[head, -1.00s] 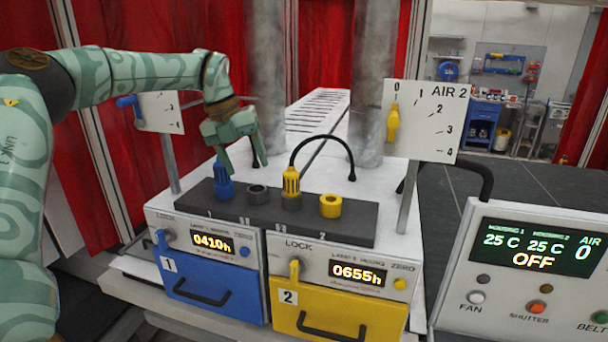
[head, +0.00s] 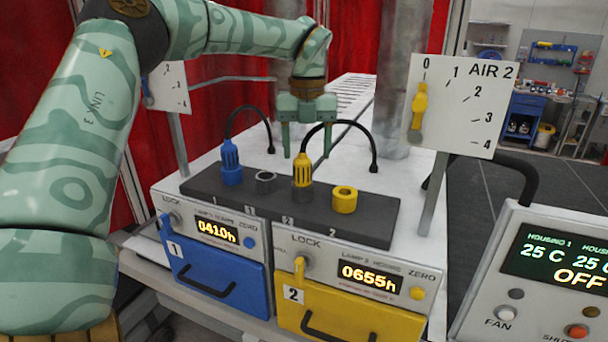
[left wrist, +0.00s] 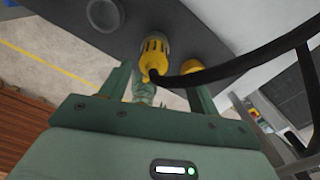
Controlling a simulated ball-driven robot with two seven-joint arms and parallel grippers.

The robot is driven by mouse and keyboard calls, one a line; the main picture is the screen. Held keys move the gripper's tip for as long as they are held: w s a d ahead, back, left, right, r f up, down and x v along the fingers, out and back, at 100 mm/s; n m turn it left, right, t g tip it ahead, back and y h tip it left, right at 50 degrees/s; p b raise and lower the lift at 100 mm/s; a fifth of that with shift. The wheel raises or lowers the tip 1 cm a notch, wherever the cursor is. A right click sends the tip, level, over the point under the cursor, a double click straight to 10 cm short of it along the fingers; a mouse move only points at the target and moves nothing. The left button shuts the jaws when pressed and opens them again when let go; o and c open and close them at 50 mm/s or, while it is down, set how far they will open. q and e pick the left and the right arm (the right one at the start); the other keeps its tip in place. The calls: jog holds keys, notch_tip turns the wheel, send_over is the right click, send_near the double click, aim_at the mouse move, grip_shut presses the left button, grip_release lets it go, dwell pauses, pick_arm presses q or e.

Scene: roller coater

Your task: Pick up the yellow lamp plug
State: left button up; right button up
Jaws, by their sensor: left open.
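The yellow lamp plug (head: 303,170) stands upright in the dark socket block (head: 370,213), with a black cable arching from its top to the right and back. My left gripper (head: 307,155) is open, its two fingers pointing down behind and above the plug in the head view. In the left wrist view the plug (left wrist: 155,52) shows between and beyond the open fingers (left wrist: 160,85), with its cable crossing to the right. I cannot tell whether a finger touches the plug. My right gripper is not in view.
A blue plug (head: 231,163) stands left on the block, a grey socket (head: 265,182) beside it. An empty yellow socket (head: 344,199) is to the right. An AIR 2 dial plate (head: 463,105) stands at right, with a control panel (head: 545,280) in front.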

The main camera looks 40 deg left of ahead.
aim_at(302, 160)
pick_arm(q)
jog(key=f, duration=0.1)
jog(key=f+p, duration=0.1)
jog(key=f, duration=0.1)
jog(key=a+f, duration=0.1)
jog(key=shift+s+f, duration=0.3)
jog(key=shift+s, duration=0.05)
jog(key=shift+w+f, duration=0.1)
jog(key=shift+f, duration=0.1)
jog(key=shift+d, duration=0.1)
jog(key=shift+c, duration=0.2)
jog(key=c, duration=1.1)
jog(key=shift+o, duration=0.2)
jog(key=shift+r, duration=0.1)
